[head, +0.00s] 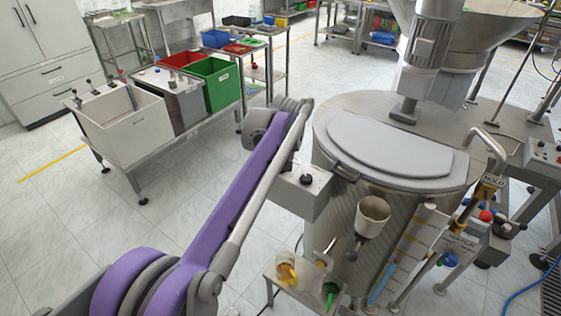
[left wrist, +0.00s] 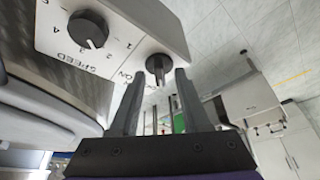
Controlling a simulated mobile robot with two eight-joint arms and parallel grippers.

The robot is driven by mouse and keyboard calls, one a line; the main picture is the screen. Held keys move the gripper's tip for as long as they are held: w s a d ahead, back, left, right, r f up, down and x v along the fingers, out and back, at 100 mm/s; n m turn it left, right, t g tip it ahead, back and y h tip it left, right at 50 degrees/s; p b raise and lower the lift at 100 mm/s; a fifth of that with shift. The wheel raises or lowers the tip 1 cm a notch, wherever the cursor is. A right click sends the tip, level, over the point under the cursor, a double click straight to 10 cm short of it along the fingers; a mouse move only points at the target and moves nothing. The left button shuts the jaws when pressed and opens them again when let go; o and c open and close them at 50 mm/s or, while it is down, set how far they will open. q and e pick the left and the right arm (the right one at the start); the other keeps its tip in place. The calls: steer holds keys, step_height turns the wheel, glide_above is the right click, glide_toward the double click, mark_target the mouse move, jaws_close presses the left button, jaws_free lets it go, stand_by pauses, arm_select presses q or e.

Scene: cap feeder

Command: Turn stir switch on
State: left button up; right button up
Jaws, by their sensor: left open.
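The control box (head: 295,197) is mounted on the side of the steel tank and shows a black knob (head: 307,179) in the head view. In the left wrist view the box face (left wrist: 122,40) fills the upper left. It carries a round SPEED dial (left wrist: 88,30) and a black switch knob (left wrist: 158,64) beside lettering that seems to read ON. My left gripper (left wrist: 160,78) is open, with its fingertips on either side of the switch knob in the picture. I cannot tell whether they touch it. In the head view my left arm hides the gripper. My right gripper is not in view.
The steel tank (head: 335,215) with a grey lid (head: 390,150) stands right of my left arm. A cup (head: 373,212) and several valves are on its front. A bench with a white sink (head: 120,130) and a green bin (head: 215,85) stands at the left. Floor between is clear.

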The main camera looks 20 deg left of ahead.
arm_select(q)
jaws_close()
steer(key=shift+m, duration=0.3)
stand_by(0.4)
steer(key=m+p, duration=0.1)
steer(key=m, duration=0.1)
steer(key=m+h+p, duration=0.1)
steer(key=shift+a+m+t+h, duration=0.2)
steer(key=shift+m+t+h, duration=0.1)
steer(key=shift+m, duration=0.1)
steer(key=m+p, duration=0.1)
steer(key=m, duration=0.1)
steer(key=m+h+p, duration=0.1)
steer(key=m, duration=0.1)
steer(key=shift+a+r+h, duration=0.1)
steer(key=shift+h, duration=0.2)
steer(key=m+p, duration=0.1)
steer(key=m, duration=0.1)
steer(key=m+g+h+p, duration=0.1)
steer(key=m, duration=0.2)
steer(key=shift+w+a+h, duration=0.1)
steer(key=shift+w+h, duration=0.05)
steer(key=shift+h, duration=0.15)
steer(key=shift+m+g+h+p, duration=0.5)
steer(key=shift+m+g+p, duration=0.4)
steer(key=shift+m, duration=1.3)
